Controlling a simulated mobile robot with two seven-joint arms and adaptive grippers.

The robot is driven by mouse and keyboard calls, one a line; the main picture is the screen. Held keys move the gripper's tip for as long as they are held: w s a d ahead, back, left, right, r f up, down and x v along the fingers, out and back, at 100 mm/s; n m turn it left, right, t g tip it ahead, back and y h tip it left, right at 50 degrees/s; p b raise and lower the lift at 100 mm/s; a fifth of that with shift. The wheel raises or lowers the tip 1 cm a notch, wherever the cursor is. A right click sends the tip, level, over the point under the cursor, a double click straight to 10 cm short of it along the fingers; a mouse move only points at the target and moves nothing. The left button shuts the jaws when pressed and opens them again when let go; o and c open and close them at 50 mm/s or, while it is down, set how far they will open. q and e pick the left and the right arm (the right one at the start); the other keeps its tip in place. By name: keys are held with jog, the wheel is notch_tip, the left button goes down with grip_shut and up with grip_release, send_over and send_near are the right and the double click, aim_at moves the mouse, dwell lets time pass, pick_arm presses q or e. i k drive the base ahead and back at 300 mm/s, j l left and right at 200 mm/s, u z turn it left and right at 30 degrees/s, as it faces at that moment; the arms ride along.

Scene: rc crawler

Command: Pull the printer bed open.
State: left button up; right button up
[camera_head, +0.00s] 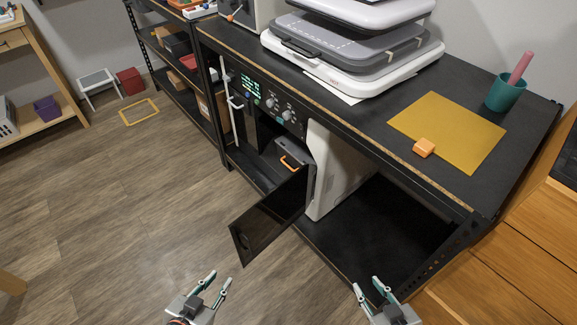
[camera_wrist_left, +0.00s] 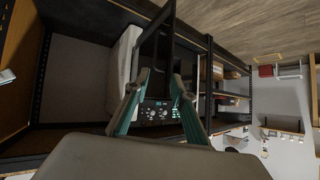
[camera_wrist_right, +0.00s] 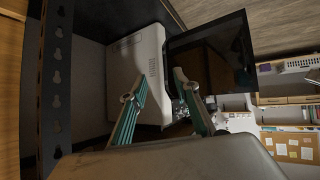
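The printer (camera_head: 335,175) stands on the lower shelf of a black bench, with a white side and a dark control panel (camera_head: 262,95). Its dark glass door (camera_head: 270,220) hangs open toward me. Inside the printer is a dark grey bed (camera_head: 292,152) with an orange handle (camera_head: 290,162); the door's upper edge is close to it. My left gripper (camera_head: 221,277) is open and empty, in front of the door and apart from it. My right gripper (camera_head: 367,283) is open and empty, at the front of the bench. Both wrist views show spread fingers, and neither clearly shows the bed.
The shelf space (camera_head: 385,235) right of the printer is empty. A wooden cabinet (camera_head: 510,270) stands at right.

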aim_at(291, 149)
jog(key=i+j+z, duration=0.25)
jog(key=j, duration=0.2)
jog(key=j+z, duration=0.25)
jog(key=j, duration=0.2)
jog(key=i+j+z, duration=0.15)
jog(key=j+z, duration=0.2)
jog(key=i+j, duration=0.05)
jog(key=j, duration=0.05)
